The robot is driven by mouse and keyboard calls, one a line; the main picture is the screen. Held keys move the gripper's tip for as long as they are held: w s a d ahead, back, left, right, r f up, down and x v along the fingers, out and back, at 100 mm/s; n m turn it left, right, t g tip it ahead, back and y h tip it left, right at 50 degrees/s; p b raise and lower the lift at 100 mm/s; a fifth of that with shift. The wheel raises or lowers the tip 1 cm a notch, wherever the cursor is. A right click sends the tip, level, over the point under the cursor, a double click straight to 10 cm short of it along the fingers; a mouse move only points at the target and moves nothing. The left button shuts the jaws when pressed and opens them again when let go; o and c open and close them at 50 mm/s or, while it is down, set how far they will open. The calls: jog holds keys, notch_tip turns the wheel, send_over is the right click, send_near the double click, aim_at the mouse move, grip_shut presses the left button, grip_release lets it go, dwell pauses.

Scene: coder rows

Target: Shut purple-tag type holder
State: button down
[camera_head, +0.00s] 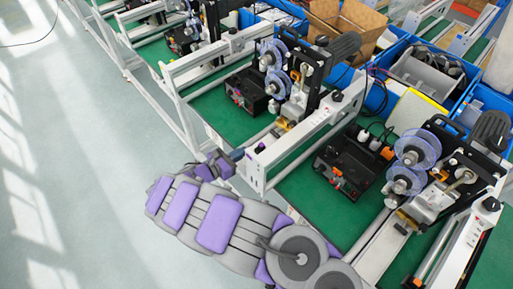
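No holder with a clear purple tag can be made out at this size. The middle coder (297,105) stands on a green bench top, with clear purple-blue reels and a small brass-coloured part (285,124) low on its front. A second coder (436,198) of the same kind stands at the right; its small front parts are too fine to tell open from shut. My grey and purple arm reaches up from the bottom middle. My gripper (229,159) is at the white frame's left end, below and left of the middle coder. Its fingers are too small to read.
White frame rails (310,130) run between the benches. Black boxes (348,165) with small coloured parts sit on the green tops (310,200). Blue bins (480,100) and an open cardboard box (345,25) stand behind. The pale floor (80,170) at left is clear.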

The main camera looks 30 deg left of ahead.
jog(key=b, duration=0.3)
send_near(275, 133)
jog(key=x, duration=0.2)
jog(key=f+x, duration=0.1)
jog(key=x, duration=0.2)
jog(key=shift+w+f, duration=0.1)
jog(key=shift+w, duration=0.5)
jog(key=shift+d, duration=0.1)
jog(key=shift+r+x, duration=0.15)
jog(key=shift+x, duration=0.55)
jog(key=shift+r+x, duration=0.1)
jog(key=shift+x, duration=0.6)
jog(key=shift+w+d+r, duration=0.15)
jog(key=shift+w+d, duration=0.1)
jog(key=shift+w, duration=0.25)
jog(key=shift+a, duration=0.1)
jog(key=shift+s, duration=0.1)
